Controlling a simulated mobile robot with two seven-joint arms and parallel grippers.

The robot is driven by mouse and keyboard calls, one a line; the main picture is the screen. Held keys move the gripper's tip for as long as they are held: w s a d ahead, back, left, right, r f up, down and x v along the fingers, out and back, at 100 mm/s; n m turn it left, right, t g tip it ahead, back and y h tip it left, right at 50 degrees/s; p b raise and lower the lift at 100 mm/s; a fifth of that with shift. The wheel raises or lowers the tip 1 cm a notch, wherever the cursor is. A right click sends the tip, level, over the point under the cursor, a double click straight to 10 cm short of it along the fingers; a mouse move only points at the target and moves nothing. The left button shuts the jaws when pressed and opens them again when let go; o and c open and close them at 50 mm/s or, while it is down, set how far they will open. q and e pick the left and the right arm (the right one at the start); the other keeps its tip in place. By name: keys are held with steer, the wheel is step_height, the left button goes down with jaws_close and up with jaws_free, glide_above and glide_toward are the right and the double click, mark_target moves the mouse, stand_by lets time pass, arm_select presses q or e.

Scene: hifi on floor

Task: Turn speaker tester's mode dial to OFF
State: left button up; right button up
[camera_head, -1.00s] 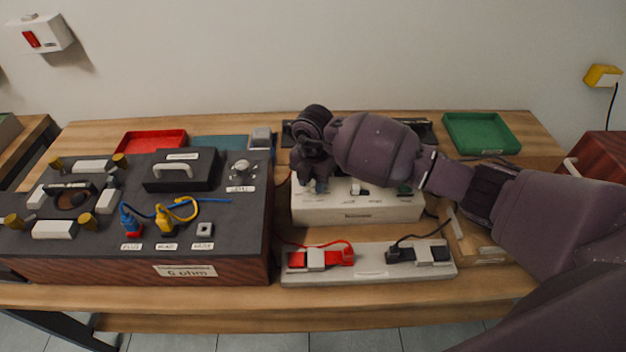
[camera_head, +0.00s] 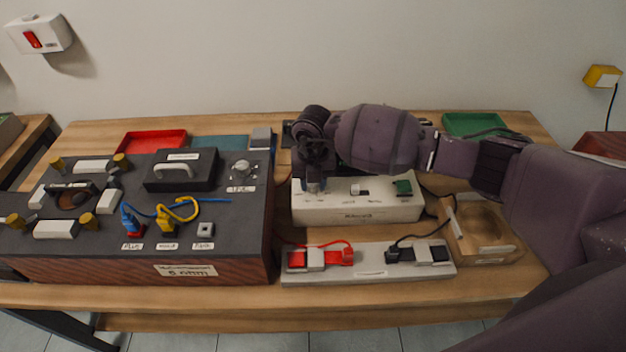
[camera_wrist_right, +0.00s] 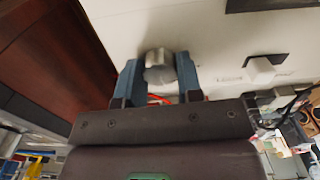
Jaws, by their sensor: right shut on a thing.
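The speaker tester is the white box (camera_head: 350,208) in the middle of the workbench, with a small switch and a green part on its top face. It also fills the upper part of the right wrist view (camera_wrist_right: 205,40). My right gripper (camera_head: 313,187) reaches down over its left end. In the right wrist view its two blue fingers (camera_wrist_right: 160,76) are shut on a round metallic mode dial (camera_wrist_right: 159,60). The dial's labels and pointer are too small or hidden to read. My left gripper is not in view.
A large dark box with knobs and blue and yellow plugs (camera_head: 100,215) stands close on the left. A white strip with red and black plugs (camera_head: 370,272) lies in front. A wooden tray (camera_head: 485,252) is at right. Red (camera_head: 152,142) and green (camera_head: 470,123) trays sit behind.

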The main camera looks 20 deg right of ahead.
steer(key=n, duration=0.4)
steer(key=shift+n, duration=0.3)
steer(key=n+b, duration=0.1)
steer(key=n, duration=0.4)
steer(key=shift+f, duration=0.1)
steer(key=shift+n, duration=0.5)
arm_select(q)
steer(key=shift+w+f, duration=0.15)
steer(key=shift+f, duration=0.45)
arm_select(e)
steer(key=shift+n, duration=0.5)
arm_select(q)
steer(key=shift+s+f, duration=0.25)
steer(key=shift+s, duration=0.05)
arm_select(e)
steer(key=o, duration=0.9)
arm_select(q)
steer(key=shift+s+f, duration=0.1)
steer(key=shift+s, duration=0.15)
